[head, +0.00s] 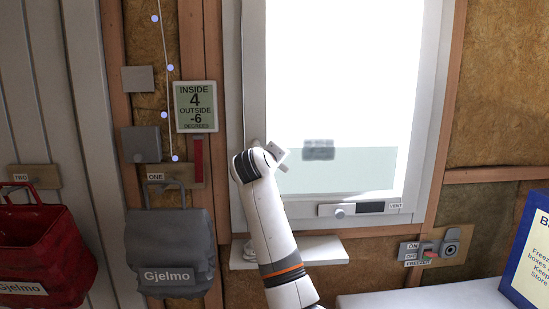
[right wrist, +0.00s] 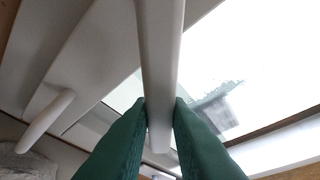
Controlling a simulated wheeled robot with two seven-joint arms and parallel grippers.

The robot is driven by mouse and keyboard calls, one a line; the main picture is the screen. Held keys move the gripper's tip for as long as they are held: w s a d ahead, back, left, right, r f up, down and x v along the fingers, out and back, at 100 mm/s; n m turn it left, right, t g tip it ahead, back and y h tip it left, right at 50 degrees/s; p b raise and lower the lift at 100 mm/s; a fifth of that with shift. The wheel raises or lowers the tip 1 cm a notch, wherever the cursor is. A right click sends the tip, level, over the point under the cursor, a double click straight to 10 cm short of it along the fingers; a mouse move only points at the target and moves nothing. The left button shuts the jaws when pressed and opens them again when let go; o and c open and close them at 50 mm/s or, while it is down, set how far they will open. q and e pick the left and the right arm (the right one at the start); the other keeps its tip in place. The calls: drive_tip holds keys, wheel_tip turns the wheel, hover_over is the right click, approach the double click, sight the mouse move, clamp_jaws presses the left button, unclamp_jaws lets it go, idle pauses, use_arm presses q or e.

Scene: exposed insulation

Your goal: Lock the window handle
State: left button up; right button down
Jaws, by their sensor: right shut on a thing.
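The window (head: 345,60) has a white frame (head: 254,70) and bright glass. My right arm reaches up to the lower left side of the frame in the head view. There it hides the handle and my right gripper's fingers. In the right wrist view the green fingers of my right gripper (right wrist: 160,112) are shut on a white bar, the window handle (right wrist: 160,50). The bar runs from the top edge down between them, its rounded end just past the fingertips. My left gripper is in neither view.
Another white rounded bar (right wrist: 45,122) juts from the frame in the right wrist view. A vent slider (head: 360,208) is on the lower frame above a white shelf (head: 315,250).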

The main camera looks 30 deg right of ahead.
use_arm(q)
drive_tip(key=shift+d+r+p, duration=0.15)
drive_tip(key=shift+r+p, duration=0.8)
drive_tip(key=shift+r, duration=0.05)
use_arm(e)
drive_tip(key=shift+w+a+f+m+t+y, duration=0.2)
drive_tip(key=shift+w+a+f+m+y, duration=0.15)
drive_tip(key=shift+a+m+y, duration=0.6)
drive_tip(key=shift+w+a+f+m+t+y, duration=0.2)
drive_tip(key=shift+w+a+f+m+y, duration=0.25)
drive_tip(key=shift+m, duration=0.95)
drive_tip(key=shift+w+a+f+m+t+y, duration=0.25)
drive_tip(key=shift+a+m+y, duration=0.6)
drive_tip(key=shift+m, duration=0.3)
drive_tip(key=shift+d, duration=0.1)
drive_tip(key=c, duration=1.4)
unclamp_jaws()
drive_tip(key=shift+o, duration=0.2)
